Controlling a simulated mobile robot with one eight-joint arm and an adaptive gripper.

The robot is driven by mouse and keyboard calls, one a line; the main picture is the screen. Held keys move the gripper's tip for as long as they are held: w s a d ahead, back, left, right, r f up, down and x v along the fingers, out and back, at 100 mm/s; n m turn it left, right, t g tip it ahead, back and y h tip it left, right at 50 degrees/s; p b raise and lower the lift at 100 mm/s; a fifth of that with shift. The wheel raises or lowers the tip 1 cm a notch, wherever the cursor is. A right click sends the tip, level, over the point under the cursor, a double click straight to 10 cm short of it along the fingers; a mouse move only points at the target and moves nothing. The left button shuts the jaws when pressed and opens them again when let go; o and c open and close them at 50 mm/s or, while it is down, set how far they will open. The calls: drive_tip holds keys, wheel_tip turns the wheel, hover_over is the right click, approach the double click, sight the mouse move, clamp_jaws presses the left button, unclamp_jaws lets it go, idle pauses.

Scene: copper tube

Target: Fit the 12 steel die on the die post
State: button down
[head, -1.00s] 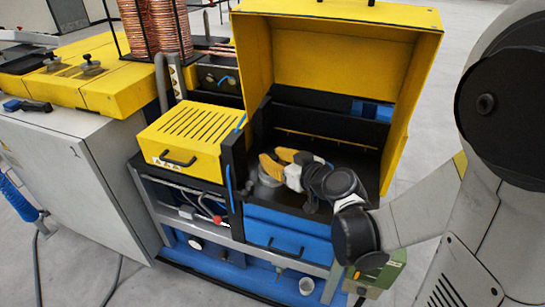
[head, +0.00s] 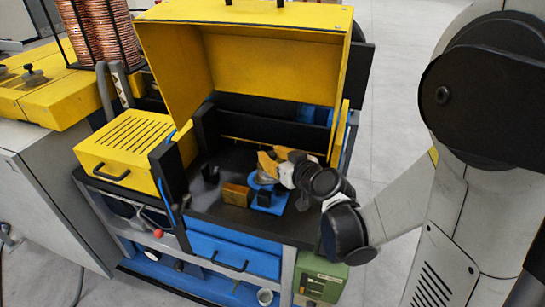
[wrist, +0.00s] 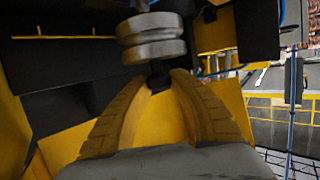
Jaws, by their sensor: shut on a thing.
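My gripper (head: 267,166), with yellow-orange fingers, is inside the open machine bay. In the wrist view its fingertips (wrist: 158,78) converge at a grey steel die (wrist: 152,40), a round, grooved piece. The gripper is shut on the die. In the head view the die (head: 263,178) shows as a small grey patch just below the fingers, over a blue base (head: 268,207). A narrow grey upright piece shows above the die in the wrist view; I cannot tell whether it is the die post. Whether the die touches the base or a post cannot be told.
The raised yellow hood (head: 260,65) stands over the bay. A slotted yellow cover (head: 128,142) is at left. Black bay floor left of the blocks is partly clear.

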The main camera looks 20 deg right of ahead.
drive_tip(key=w+r+m+h, duration=0.2)
drive_tip(key=w, duration=0.5)
drive_tip(key=shift+a+r+t+h, duration=0.25)
drive_tip(key=shift+a+t+h, duration=0.05)
drive_tip(key=shift+f+b, duration=2.75)
drive_tip(key=shift+f, duration=0.15)
drive_tip(key=shift+f+b, duration=2)
drive_tip(key=shift+b, duration=0.05)
drive_tip(key=c, duration=1.1)
unclamp_jaws()
drive_tip(key=shift+c, duration=0.2)
drive_tip(key=v, duration=1.2)
